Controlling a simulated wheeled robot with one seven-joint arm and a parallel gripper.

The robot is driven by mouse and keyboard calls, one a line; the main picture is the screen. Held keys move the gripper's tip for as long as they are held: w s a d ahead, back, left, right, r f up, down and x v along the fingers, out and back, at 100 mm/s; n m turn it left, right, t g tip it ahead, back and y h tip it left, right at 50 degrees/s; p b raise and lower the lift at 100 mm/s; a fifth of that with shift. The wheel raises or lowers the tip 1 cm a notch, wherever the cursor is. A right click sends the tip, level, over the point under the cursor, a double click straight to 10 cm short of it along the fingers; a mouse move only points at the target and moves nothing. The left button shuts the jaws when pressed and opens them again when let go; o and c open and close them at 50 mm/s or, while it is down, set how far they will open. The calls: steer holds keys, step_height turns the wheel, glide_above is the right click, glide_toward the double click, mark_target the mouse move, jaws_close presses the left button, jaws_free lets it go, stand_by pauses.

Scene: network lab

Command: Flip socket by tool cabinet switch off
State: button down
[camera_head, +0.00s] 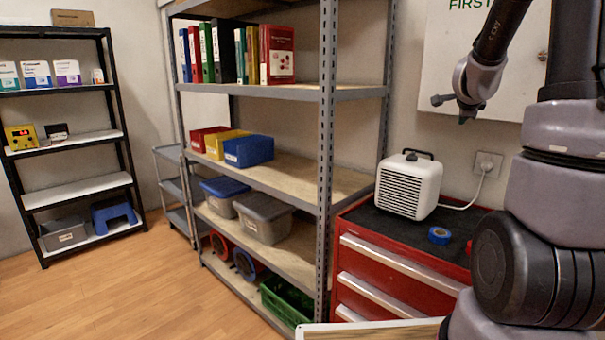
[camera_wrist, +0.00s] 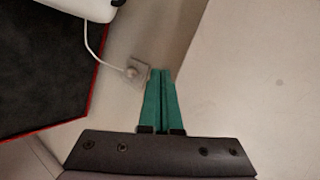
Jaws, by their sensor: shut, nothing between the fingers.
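The wall socket (camera_head: 487,163) is a small pale plate on the wall above the red tool cabinet (camera_head: 355,250), right of the white heater (camera_head: 409,187). A plug with a white cable is in it. The socket also shows in the wrist view (camera_wrist: 138,70), just left of the fingertips. My gripper (camera_wrist: 160,72) has green fingers, pressed together and empty. The tips appear near the socket's edge; I cannot tell whether they touch. The switch is too small to make out.
The white cable (camera_wrist: 93,45) runs from the heater to the socket. A blue tape roll (camera_head: 439,236) lies on the cabinet's dark top. A white first-aid cabinet (camera_head: 440,60) is on the wall above. Grey shelving (camera_head: 327,150) stands left of the tool cabinet.

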steer(key=s+a+r+n+y, duration=0.3)
steer(key=s+a+n, duration=0.25)
steer(key=a, duration=0.35)
steer(key=s+a+r+n+y, duration=0.3)
steer(key=s+a+n, duration=0.1)
steer(key=s+a, duration=0.35)
steer(key=s+a+n+g, duration=0.1)
steer(key=s+a+n, duration=0.1)
steer(key=s, duration=0.3)
steer(key=s+a+n+g+y, duration=0.1)
steer(key=s+a+n, duration=0.2)
steer(key=s, duration=0.3)
steer(key=s+a+f+n+g, duration=0.1)
steer(key=s+a+n, duration=0.2)
steer(key=s, duration=0.2)
steer(key=shift+s+g, duration=0.3)
steer(key=shift+s, duration=0.05)
steer(key=shift+n+y, duration=0.25)
steer(key=shift+y, duration=0.05)
